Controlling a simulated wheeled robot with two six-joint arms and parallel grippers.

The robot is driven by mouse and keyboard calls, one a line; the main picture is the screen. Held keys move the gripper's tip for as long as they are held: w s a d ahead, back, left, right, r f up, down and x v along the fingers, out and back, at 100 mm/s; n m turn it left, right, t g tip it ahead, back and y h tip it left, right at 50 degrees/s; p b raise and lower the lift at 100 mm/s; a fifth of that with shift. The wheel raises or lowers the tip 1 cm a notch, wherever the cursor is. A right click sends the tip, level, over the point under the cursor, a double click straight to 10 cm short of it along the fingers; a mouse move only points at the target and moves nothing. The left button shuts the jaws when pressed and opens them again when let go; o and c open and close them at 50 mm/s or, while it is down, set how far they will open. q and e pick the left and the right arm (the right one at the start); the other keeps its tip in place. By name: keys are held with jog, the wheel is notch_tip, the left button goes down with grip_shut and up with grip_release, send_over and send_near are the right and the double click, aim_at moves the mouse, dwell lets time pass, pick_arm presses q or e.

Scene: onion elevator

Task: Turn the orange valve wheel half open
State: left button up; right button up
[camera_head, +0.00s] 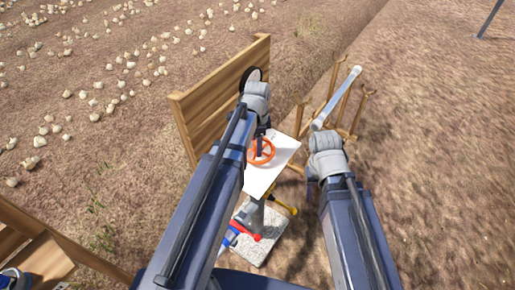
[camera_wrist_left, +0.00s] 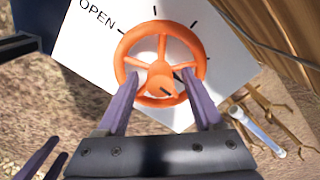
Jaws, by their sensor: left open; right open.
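The orange valve wheel (camera_head: 273,154) is mounted on a white panel (camera_head: 286,152). In the left wrist view the wheel (camera_wrist_left: 128,48) shows its spokes and hub, with black tick marks around it and the word OPEN on the panel at upper left. My left gripper (camera_wrist_left: 162,75) is open over the wheel, its two purple fingers on either side of the hub. Whether they touch the spokes I cannot tell. In the head view the left gripper (camera_head: 262,143) partly covers the wheel. My right gripper (camera_head: 310,186) is open beside the panel; its fingers (camera_wrist_left: 42,165) show at lower left.
A wooden board wall (camera_head: 215,105) with a round dark-rimmed dial (camera_head: 251,76) stands behind the panel. A wooden rack with a pale tube (camera_head: 338,96) is at the right. Red (camera_head: 247,237) and yellow (camera_head: 283,203) handles sit below the panel. Onions lie on the soil at upper left.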

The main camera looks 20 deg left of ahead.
pick_arm(q)
grip_shut()
dwell(0.6)
